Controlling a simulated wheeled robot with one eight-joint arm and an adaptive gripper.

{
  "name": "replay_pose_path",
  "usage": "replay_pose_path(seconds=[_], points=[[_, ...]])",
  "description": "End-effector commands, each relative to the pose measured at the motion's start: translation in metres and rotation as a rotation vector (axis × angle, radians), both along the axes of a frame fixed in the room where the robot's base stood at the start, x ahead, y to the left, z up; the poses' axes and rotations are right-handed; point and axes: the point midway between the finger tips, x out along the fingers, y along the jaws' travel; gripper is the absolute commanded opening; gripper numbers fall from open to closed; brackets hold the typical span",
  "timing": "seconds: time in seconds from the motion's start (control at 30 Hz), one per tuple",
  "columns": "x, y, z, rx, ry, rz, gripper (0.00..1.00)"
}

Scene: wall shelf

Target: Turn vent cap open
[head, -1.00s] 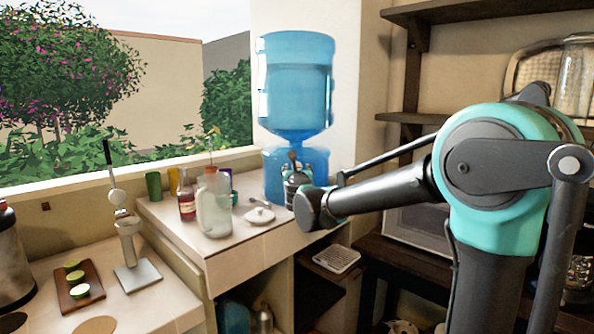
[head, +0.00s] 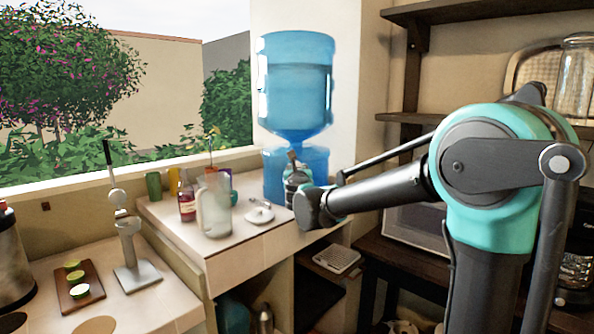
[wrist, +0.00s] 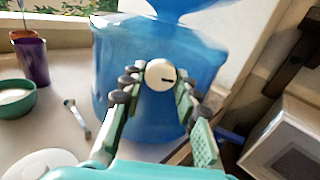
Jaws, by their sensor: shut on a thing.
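The vent cap (wrist: 160,74) is a small round white cap with a dark slot-like mark, seen in the wrist view against the blue water dispenser (wrist: 112,60). The mark points to the right, roughly level. My gripper (wrist: 161,86) is shut on the cap, with a finger on each side of it. In the head view the dispenser (head: 297,85) is a large blue bottle on a blue base at the counter's back corner. There my gripper (head: 297,172) is at the base's front, partly hidden by my arm, and the cap cannot be made out.
On the counter left of the dispenser stand a clear jug (head: 214,208), a red bottle (head: 187,202) and a white dish (head: 260,213). The wrist view shows a green bowl (wrist: 17,104) and purple cup (wrist: 32,62). Dark shelves (head: 450,12) are at right.

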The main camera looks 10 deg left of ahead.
Motion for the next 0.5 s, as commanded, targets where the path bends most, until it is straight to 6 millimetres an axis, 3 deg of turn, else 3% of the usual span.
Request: replay_pose_path(seconds=[0.5], points=[[-0.0001, -0.0006, 0.0000, -0.333, -0.041, 0.000, 0.01]])
